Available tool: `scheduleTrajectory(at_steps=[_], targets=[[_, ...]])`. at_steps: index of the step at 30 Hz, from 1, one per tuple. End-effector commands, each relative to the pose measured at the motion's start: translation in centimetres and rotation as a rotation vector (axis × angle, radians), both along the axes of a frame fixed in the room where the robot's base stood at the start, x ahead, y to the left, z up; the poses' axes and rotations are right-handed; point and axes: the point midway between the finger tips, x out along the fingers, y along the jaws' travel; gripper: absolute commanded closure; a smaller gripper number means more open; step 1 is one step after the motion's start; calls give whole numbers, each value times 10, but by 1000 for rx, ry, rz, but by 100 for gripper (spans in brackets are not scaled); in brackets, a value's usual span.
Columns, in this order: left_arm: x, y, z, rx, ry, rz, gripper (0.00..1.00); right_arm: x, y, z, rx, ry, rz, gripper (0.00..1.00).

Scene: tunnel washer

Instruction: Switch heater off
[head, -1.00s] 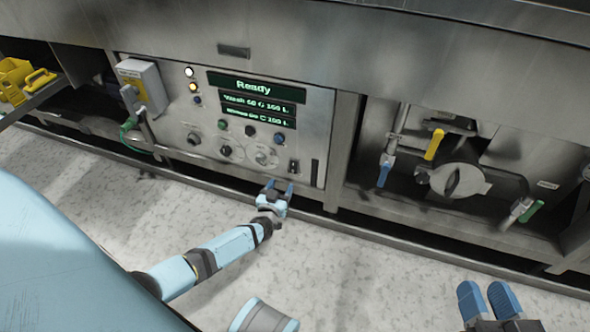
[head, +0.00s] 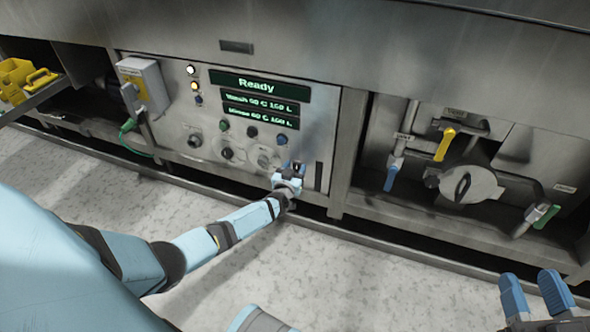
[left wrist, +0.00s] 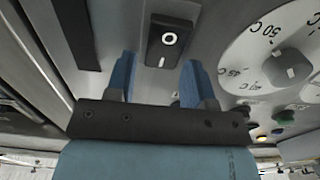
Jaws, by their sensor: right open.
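The black rocker switch (left wrist: 171,42) with a white ring mark shows in the left wrist view, on the grey control panel (head: 205,118). No label saying heater is readable on it. My left gripper (head: 289,168) is at the lower right of the panel in the head view, in front of the switch. In the left wrist view my left gripper (left wrist: 157,66) is open and empty, its blue fingers either side of the switch's lower end. Whether they touch the panel cannot be told. My right gripper (head: 531,278) is open and empty at the lower right, over the floor.
A white temperature dial (left wrist: 285,62) is right of the switch in the left wrist view. A lit display (head: 258,86) reads "Ready". Right of the panel are a yellow-handled valve (head: 446,144) and a round hatch (head: 470,185). The floor (head: 370,285) in front is clear.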

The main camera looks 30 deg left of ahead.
Motion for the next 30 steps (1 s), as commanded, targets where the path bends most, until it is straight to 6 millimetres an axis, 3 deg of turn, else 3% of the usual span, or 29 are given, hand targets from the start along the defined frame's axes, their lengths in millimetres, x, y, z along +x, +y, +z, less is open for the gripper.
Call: scheduleTrajectory(at_steps=[1,5,12,30], targets=[[0,0,0,0,0,0,63,0,0,0,1,1,0,57],[0,0,0,0,0,0,92,0,0,0,2,2,-1,57],[0,0,-1,11,-32,7,92,1,1,0,6,11,-2,57],[-6,1,-10,97,-392,9,92,1,0,-2,3,7,-3,57]])
